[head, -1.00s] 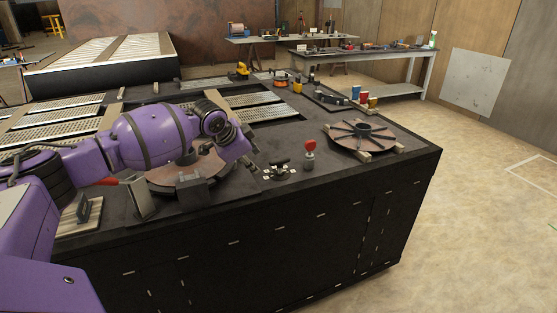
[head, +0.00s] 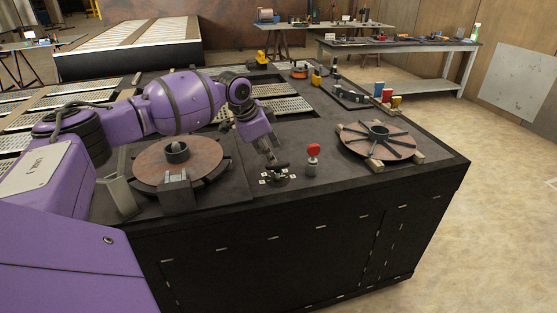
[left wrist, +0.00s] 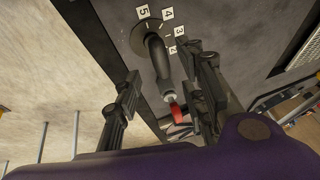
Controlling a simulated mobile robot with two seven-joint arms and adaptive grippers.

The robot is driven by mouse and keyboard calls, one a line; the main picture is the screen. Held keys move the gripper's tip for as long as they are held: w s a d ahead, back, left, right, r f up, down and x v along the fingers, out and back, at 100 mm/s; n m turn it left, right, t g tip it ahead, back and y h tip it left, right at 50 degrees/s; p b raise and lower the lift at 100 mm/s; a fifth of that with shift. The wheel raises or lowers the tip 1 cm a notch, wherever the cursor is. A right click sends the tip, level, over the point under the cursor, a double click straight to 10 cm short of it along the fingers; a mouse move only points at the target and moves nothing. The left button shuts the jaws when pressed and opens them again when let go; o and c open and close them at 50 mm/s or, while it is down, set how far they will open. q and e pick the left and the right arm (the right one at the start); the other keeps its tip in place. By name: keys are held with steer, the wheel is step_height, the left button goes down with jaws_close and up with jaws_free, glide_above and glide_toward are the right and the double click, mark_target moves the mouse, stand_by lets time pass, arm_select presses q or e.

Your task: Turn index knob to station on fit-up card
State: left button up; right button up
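The index knob (head: 280,174) is a dark dial with a bar handle on the bench top, ringed by small white number tags. In the left wrist view its dark handle (left wrist: 157,58) points down from the dial, and tags 5, 4, 3 and 2 are readable. My left gripper (head: 271,160) is right at the knob in the head view. In the left wrist view the left gripper (left wrist: 165,72) is open, one finger on each side of the handle; contact cannot be told. My right gripper is not in view. I cannot make out the fit-up card.
A red-topped post (head: 313,158) stands just right of the knob; its red top (left wrist: 180,113) shows between the fingers in the wrist view. A reel disc (head: 180,163) lies left, and a spoked reel (head: 377,140) sits on wooden blocks at right.

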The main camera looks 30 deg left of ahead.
mark_target(278, 170)
arm_select(q)
steer(key=x, duration=0.5)
steer(key=shift+w+f, duration=0.2)
steer(key=shift+f, duration=0.05)
steer(key=shift+d, duration=0.1)
jaws_close()
